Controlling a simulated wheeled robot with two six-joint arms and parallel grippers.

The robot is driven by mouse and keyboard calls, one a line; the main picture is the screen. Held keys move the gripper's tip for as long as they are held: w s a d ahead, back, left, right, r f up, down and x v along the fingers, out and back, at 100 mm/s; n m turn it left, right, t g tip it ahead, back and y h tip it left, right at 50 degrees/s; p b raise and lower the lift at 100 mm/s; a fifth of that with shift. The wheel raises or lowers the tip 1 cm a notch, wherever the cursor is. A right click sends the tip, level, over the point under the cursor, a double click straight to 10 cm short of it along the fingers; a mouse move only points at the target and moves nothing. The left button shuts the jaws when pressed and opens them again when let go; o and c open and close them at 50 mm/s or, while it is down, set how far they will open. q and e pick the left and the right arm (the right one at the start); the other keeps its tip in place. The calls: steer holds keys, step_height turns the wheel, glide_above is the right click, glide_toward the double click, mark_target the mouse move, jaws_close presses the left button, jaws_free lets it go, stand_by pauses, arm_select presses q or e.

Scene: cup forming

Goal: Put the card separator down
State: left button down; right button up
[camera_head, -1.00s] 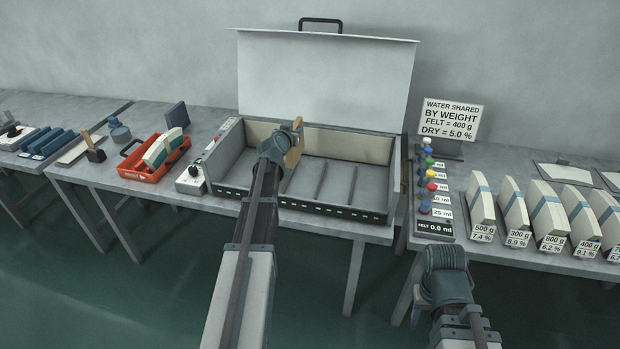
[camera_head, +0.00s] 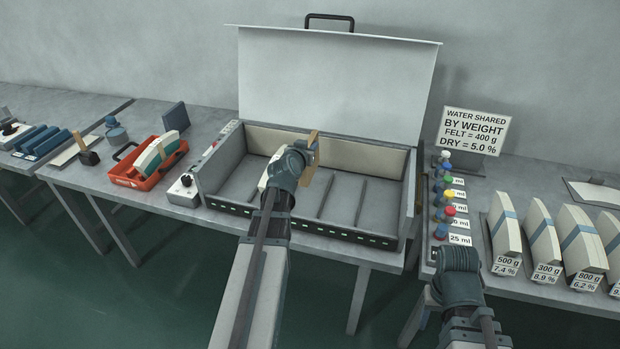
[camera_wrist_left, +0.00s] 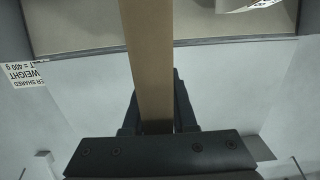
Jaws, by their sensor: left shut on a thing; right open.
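The card separator (camera_head: 312,150) is a flat tan card, held upright over the open box (camera_head: 330,238). In the left wrist view the card (camera_wrist_left: 148,45) runs up from between the jaws. My left gripper (camera_head: 301,160) is shut on it, above the left-middle part of the box. The arm hides part of the box floor, and I cannot tell whether the card's lower edge touches it. My right gripper (camera_head: 458,264) is open and empty, near the front edge of the right table.
The box has low dividers and a raised white lid (camera_head: 330,85). A pale object (camera_head: 264,181) shows partly behind my left gripper. A red tray (camera_head: 150,175) stands left, small coloured-top bottles (camera_head: 444,172) and banded felts (camera_head: 540,235) right. The box's right side looks clear.

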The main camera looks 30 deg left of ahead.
mark_target(310, 168)
arm_select(q)
step_height(310, 168, down, 9)
steer(key=b, duration=0.8)
steer(key=shift+r, duration=0.15)
steer(key=c, duration=1.2)
jaws_free()
steer(key=shift+f, duration=0.2)
steer(key=o, duration=0.5)
steer(key=shift+r, duration=0.1)
